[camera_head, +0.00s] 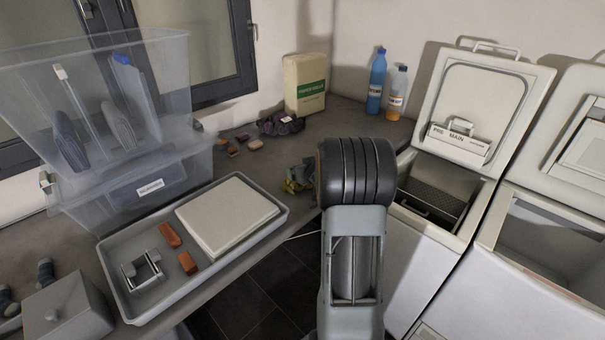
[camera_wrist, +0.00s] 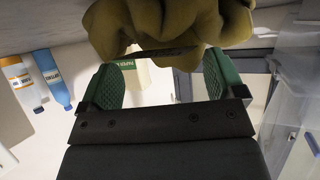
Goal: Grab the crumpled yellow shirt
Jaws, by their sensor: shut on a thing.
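The crumpled yellow shirt (camera_wrist: 168,22) fills the top middle of the wrist view as a bunched, folded cloth. My gripper (camera_wrist: 162,54) has two green ridged pads, and their tips reach into the cloth from both sides. The gripper is shut on the shirt, with folds bunched between and beyond the pads. In the head view only a small yellowish bit of the shirt (camera_head: 295,187) shows, just left of my arm, at the counter's edge. My arm hides the gripper and most of the shirt there. I cannot tell whether the shirt is clear of the counter.
A dark crumpled cloth (camera_head: 281,124) and a paper sack (camera_head: 305,83) stand behind. Blue (camera_head: 377,80) and white (camera_head: 396,92) bottles are at the back. The open toploader (camera_head: 436,196) is right of my arm; a grey tray (camera_head: 118,282) and clear bins (camera_head: 135,186) are left.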

